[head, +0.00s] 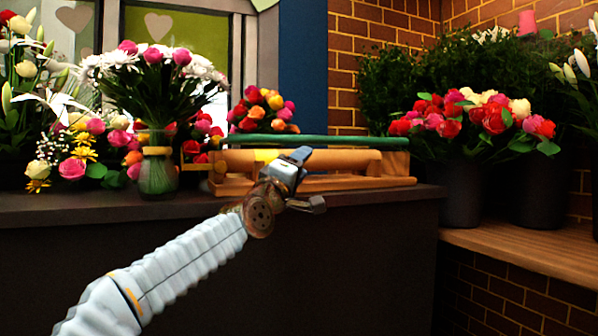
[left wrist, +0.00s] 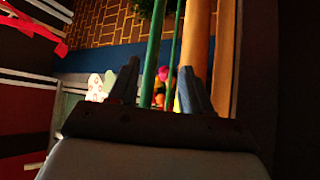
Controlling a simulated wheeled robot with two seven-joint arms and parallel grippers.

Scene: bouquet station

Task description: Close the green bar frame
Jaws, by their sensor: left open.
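The green bar frame (head: 330,141) is on the wooden rack (head: 345,182) on the dark counter. Its long green bar lies level above a thick tan roll. My left gripper (head: 303,180) is in front of the rack, around its middle. In the left wrist view the green bar (left wrist: 151,55) runs up between the two open fingers (left wrist: 160,90), with a second thin green rod beside it. The tan roll (left wrist: 197,40) shows near the right finger. I cannot tell whether a finger touches the bar. My right gripper is not in view.
A glass vase (head: 158,180) with a white and pink bouquet stands left of the rack. More flowers crowd behind it. Dark buckets (head: 463,195) of roses stand on a wooden ledge (head: 520,262) at the right. The space in front of the counter is clear.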

